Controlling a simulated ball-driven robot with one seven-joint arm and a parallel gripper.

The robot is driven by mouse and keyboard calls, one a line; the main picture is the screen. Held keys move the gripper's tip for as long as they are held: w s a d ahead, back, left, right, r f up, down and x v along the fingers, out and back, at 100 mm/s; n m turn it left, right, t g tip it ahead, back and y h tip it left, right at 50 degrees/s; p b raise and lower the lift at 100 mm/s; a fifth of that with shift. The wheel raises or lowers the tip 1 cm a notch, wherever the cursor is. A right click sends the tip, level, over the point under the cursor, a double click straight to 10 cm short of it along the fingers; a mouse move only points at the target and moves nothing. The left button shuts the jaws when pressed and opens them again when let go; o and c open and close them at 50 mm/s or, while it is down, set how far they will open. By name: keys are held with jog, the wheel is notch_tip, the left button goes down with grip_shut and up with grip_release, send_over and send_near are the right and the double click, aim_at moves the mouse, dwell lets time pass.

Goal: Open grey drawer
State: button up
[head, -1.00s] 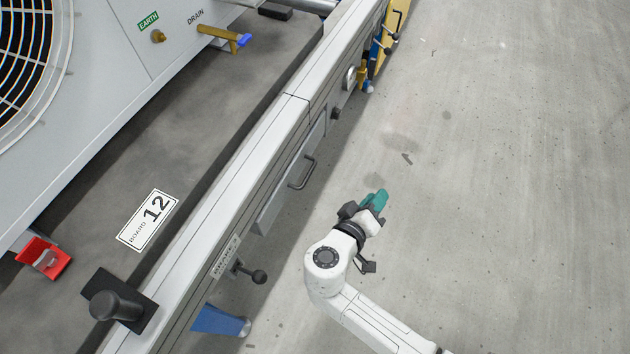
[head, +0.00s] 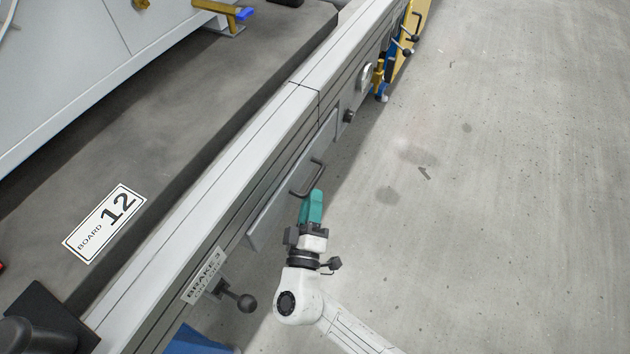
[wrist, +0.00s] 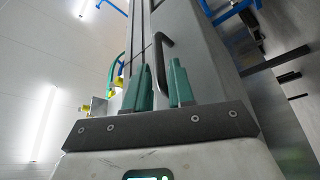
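The grey drawer (head: 268,222) shows as a long flat front in the side of the light bench rail, close against it. Its dark bar handle (head: 300,191) sticks out near the middle. My gripper (head: 316,194), with teal fingers, is right at the handle in the head view. In the wrist view, the two fingers stand apart, and the handle (wrist: 161,50) shows in the gap between them. I cannot tell how deep the handle sits between the fingers. The grey front (wrist: 196,45) rises behind the fingers.
A lever with a black knob (head: 246,302) sticks out below the brake label (head: 204,276), left of my arm. A dark knob (head: 348,116), a round gauge (head: 367,78) and yellow and blue fittings lie farther along the rail. The concrete floor (head: 500,200) at right is clear.

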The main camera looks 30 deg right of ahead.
aim_at(314, 180)
jog(key=shift+b+x, duration=0.35)
jog(key=shift+x, duration=2.3)
jog(key=shift+c, duration=0.3)
grip_shut()
